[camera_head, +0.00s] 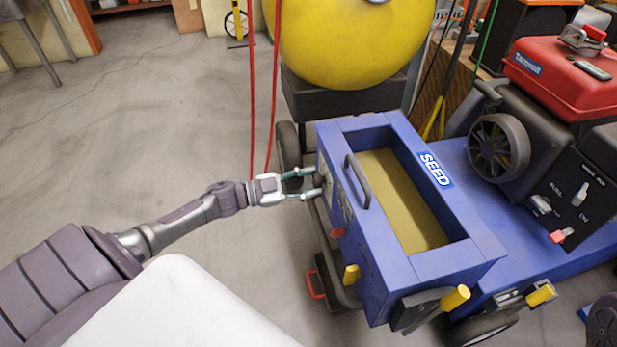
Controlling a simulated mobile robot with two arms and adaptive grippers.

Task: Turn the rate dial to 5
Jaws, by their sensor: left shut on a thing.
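The blue seed box (402,258) stands right of centre with its top open and tan seed inside. Its left side face is seen at a steep slant, so the rate dial's numbers and pointer cannot be read. My left gripper (316,182) reaches in from the left, with its two teal-tipped fingers against the upper far part of that face. It is shut on a small part there, at the rate dial; the fingers and the angle mostly hide it. My right gripper is not in view.
A red knob (338,232) and a yellow knob (351,274) stick out nearer on that side. Two red cords hang behind my gripper. A yellow tank (340,45) and a red engine (562,75) stand beyond. Floor at left is clear.

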